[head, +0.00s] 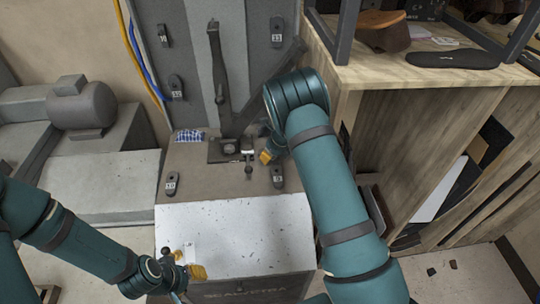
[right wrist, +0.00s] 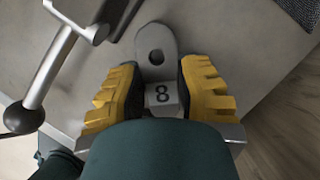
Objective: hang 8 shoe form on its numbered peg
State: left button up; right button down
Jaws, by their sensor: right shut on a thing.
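My right gripper (right wrist: 160,95) is shut on the grey shoe form (right wrist: 155,50), which has a rounded tab with a hole and a block marked 8 between the yellow fingers. In the head view my right gripper (head: 267,155) is mostly hidden behind my arm, beside the machine's middle; the form cannot be made out there. Dark numbered pieces sit on the grey panel at upper left (head: 163,36), upper right (head: 277,32) and mid left (head: 175,87). Two more are lower, at left (head: 171,183) and right (head: 277,176). My left gripper (head: 188,265) is over the pale front surface; its opening is unclear.
A dark lever (head: 218,62) and slanted bar stand in front of the panel. A wooden cabinet (head: 400,85) with shoe parts on top is close on the right. A grey motor (head: 84,105) is at left. The pale machine surface (head: 240,225) is mostly clear.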

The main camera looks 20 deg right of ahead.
aim_at(277, 160)
jog(key=c, duration=0.8)
grip_release()
jog(key=shift+f, duration=0.1)
jog(key=shift+r, duration=0.3)
jog(key=p+v, duration=0.2)
jog(key=v, duration=0.5)
jog(key=shift+s+d, duration=0.1)
jog(key=shift+s, duration=0.05)
